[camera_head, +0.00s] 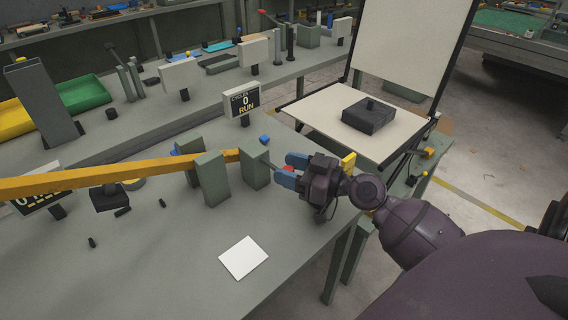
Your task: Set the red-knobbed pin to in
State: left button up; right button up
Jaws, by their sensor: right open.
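The red-knobbed pin (288,168) is at the right side of a grey-green block (255,170). Only a bit of its red knob shows, and a thin shaft seems to run from it toward the block; how deep the pin sits cannot be told. My right gripper (290,169) comes in from the right. Its two blue fingers are apart, with the red knob between or just behind them; contact is not clear. A long yellow bar (110,175) runs from the left edge between grey-green posts (212,180) up to near the block. My left gripper is out of view.
A sign reading "0 RUN" (243,103) stands behind the block. A white card (243,258) lies on the bench in front. A lounger-like frame with cream panels (325,112) carries a dark box (369,115) at the right. Small dark parts lie at the left.

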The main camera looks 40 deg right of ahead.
jog(key=shift+x, duration=1.05)
jog(key=shift+f, duration=0.1)
jog(key=shift+c, duration=0.3)
grip_shut()
